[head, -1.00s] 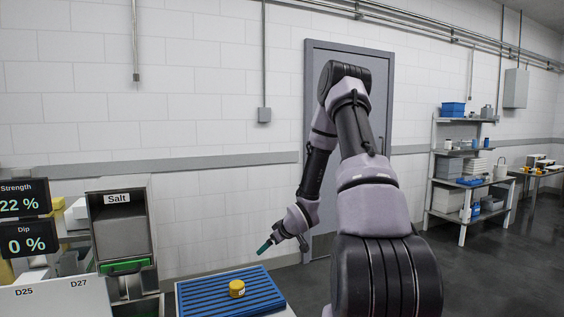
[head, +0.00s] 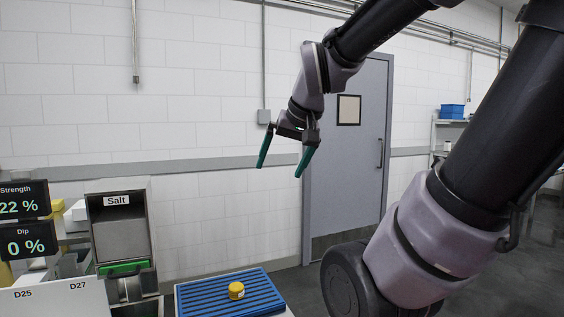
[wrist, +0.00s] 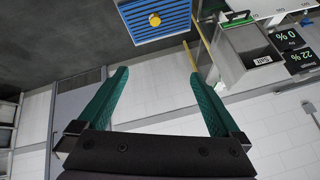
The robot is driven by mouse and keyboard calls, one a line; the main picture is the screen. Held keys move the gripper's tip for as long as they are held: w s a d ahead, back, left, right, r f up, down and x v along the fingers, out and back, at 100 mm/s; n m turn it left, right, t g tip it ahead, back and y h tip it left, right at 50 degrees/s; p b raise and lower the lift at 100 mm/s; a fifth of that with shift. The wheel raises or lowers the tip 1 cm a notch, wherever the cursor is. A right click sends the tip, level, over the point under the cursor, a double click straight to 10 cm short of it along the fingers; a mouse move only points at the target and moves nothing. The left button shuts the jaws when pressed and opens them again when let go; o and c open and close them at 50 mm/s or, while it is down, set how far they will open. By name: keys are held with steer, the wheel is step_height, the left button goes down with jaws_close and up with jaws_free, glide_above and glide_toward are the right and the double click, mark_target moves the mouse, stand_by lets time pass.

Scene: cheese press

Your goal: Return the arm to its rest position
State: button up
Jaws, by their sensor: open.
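My gripper (head: 284,161) hangs in the air in front of the wall, left of the grey door, with its two green fingers apart and nothing between them. It also shows open and empty in the wrist view (wrist: 158,92). My arm is raised and bent, crossing the right side of the head view. A yellow round piece (head: 236,290) with a small pale label sits on a blue slatted rack (head: 199,303), well below my gripper. Both also show at the top of the wrist view, the yellow piece (wrist: 155,20) on the blue rack (wrist: 133,12).
A salt bin (head: 120,230) stands left of the rack. Two dark displays at far left read Strength 22 % (head: 24,198) and Dip 0 % (head: 24,241). A grey door (head: 352,165) is behind my arm. Shelves with a blue box (head: 452,111) are partly hidden at right.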

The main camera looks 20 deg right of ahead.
steer(key=shift+m+y, duration=0.3)
steer(key=shift+y, duration=0.2)
steer(key=s, duration=0.1)
steer(key=s+a, duration=0.1)
steer(key=s+r, duration=0.1)
steer(key=s, duration=0.1)
steer(key=shift+a, duration=0.35)
steer(key=shift+w, duration=0.1)
stand_by(0.3)
